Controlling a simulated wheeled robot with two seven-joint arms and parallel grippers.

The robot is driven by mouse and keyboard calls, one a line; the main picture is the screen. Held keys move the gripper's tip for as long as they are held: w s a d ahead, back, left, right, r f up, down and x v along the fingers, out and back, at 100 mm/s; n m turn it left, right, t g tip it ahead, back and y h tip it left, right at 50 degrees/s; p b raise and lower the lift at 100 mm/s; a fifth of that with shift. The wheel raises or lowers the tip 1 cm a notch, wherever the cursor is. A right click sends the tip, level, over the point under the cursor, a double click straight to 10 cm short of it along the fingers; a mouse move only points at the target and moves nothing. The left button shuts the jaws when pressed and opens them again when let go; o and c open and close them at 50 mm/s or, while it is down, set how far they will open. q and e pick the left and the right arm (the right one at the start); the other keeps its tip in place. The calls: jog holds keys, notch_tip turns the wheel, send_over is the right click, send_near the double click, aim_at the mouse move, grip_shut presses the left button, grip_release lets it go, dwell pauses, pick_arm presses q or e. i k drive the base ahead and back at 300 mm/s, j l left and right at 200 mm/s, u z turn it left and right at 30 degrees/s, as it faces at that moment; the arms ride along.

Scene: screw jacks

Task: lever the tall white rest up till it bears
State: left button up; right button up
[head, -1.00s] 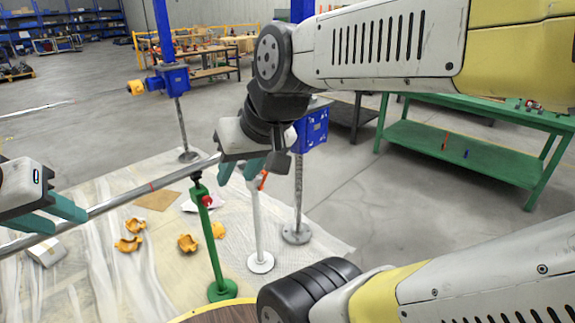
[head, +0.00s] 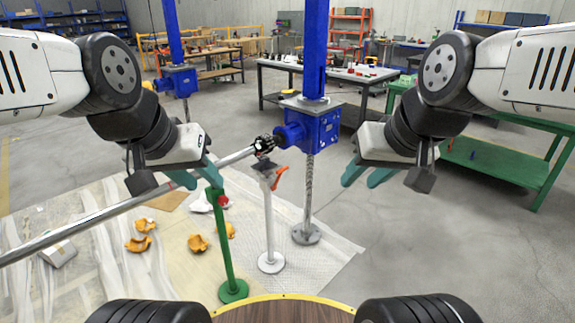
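The tall white rest (head: 268,225) stands upright on its round base, right of the green rest (head: 226,250). Its orange lever (head: 280,177) slants up to the right beside a dark head (head: 264,166). The long steel shaft (head: 100,216) passes over both rests, its dark toothed end (head: 263,145) close to the blue jack gearbox (head: 312,128). A small gap seems to show between shaft and white rest's head. My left gripper (head: 203,185) looks open, its fingers overlapping the shaft and the green rest's top in view. My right gripper (head: 359,184) is open and empty, right of the white rest.
A second blue jack (head: 179,82) stands farther back left. Several orange-yellow parts (head: 198,243) lie on the plastic sheet (head: 180,285). A round wooden top (head: 280,313) is at the bottom edge. A green table (head: 500,165) stands right; the floor between is clear.

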aim_at(279, 172)
jog(key=i+u, duration=0.1)
jog(key=u, duration=0.5)
jog(key=i+l+u, duration=0.35)
jog(key=l+u, duration=0.15)
jog(key=l, duration=0.2)
jog(key=i+l+u, duration=0.1)
jog(key=l+u, duration=0.15)
jog(key=l, duration=0.15)
jog(key=i+l, duration=0.1)
jog(key=l, duration=0.3)
jog(key=i+l, duration=0.1)
jog(key=l, duration=0.3)
jog(key=i+l+u, duration=0.1)
jog(key=l, duration=0.3)
jog(key=i+l, duration=0.15)
jog(key=l, duration=0.25)
jog(key=j+z, duration=0.15)
jog(key=z, duration=0.15)
jog(key=j+z, duration=0.25)
jog(key=k+l, duration=0.05)
jog(key=l, duration=0.05)
